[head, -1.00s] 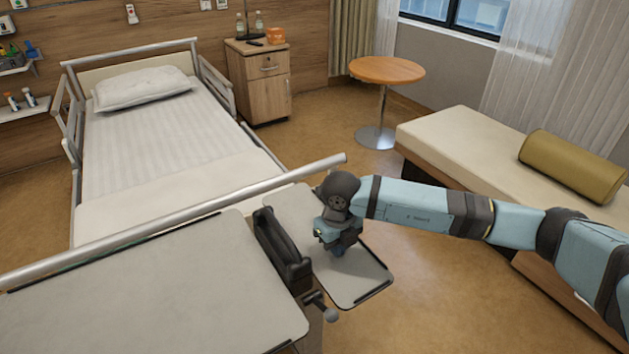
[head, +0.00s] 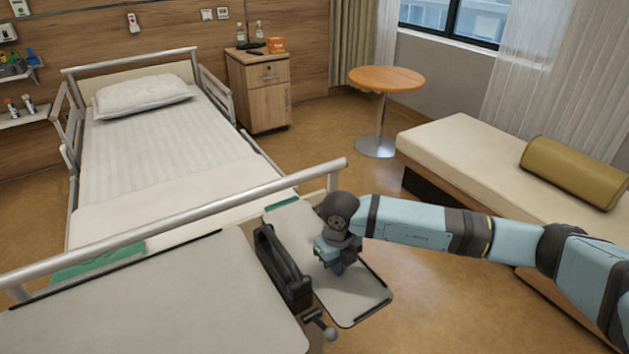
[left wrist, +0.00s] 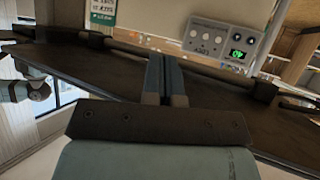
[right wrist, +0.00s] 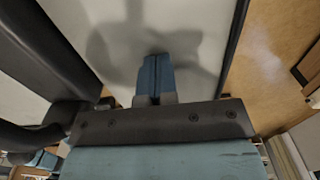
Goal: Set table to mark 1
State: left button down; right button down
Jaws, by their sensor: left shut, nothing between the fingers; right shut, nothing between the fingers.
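The overbed table stands at the bed's foot, with a large grey top (head: 170,295) and a smaller side leaf (head: 355,295). A black handle-like part (head: 283,262) lies between them, with a knobbed lever (head: 322,325) at its near end. My right gripper (head: 338,268) is shut and points down at the side leaf. Its blue fingertips (right wrist: 156,62) are at or just above the leaf's surface; I cannot tell if they touch. My left gripper (left wrist: 165,60) shows only in its wrist view, shut, in front of a dark surface (left wrist: 90,72). I see no mark 1.
The bed's metal foot rail (head: 200,213) runs just behind the table. A bed (head: 165,150), a cabinet (head: 262,95), a round table (head: 386,78) and a couch (head: 465,150) stand around. A panel with a green display (left wrist: 225,42) shows in the left wrist view.

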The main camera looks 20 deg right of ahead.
jog(key=shift+f, duration=0.3)
jog(key=shift+r, duration=0.1)
notch_tip(320, 180, up, 9)
jog(key=p, duration=0.6)
dwell(0.3)
